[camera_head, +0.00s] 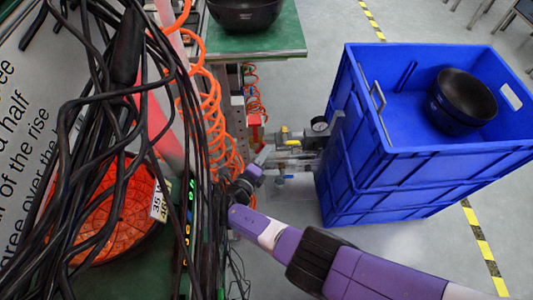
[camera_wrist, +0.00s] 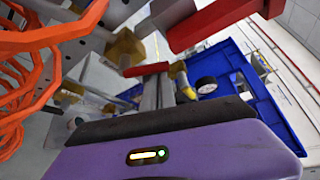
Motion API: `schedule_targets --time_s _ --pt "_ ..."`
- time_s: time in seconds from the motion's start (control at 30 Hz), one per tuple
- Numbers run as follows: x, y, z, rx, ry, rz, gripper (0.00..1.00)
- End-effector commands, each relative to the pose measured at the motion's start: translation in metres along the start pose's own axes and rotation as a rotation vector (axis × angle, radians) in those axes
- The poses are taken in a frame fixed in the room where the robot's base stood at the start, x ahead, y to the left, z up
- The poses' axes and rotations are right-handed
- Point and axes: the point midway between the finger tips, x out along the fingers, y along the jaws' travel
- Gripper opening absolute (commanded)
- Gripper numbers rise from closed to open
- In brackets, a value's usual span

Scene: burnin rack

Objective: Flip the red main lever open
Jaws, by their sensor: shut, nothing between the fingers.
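In the head view a small red part (camera_head: 254,119) stands out at the edge of the rack, left of the air fittings. In the wrist view a large red bar (camera_wrist: 222,20) crosses the top, close to the camera. A smaller red handle (camera_wrist: 147,69) lies below and left of it, by the metal fittings. I cannot tell for certain which is the main lever.
A pressure gauge (camera_head: 320,124) and yellow-handled valve (camera_head: 284,131) sit right of my gripper. Orange coiled hoses (camera_head: 212,118) and black cables (camera_head: 75,130) crowd the left. Stacked blue crates (camera_head: 365,165) stand right, holding a dark bowl (camera_head: 462,100). A green table (camera_head: 270,38) is behind.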

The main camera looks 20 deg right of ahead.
Motion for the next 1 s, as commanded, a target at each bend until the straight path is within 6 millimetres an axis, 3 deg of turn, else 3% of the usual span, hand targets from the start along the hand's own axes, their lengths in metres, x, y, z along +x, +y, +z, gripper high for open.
schedule_targets --time_s 1.0 --pt "-0.0042 -0.0007 0.0075 -0.022 -0.002 -0.012 0.0"
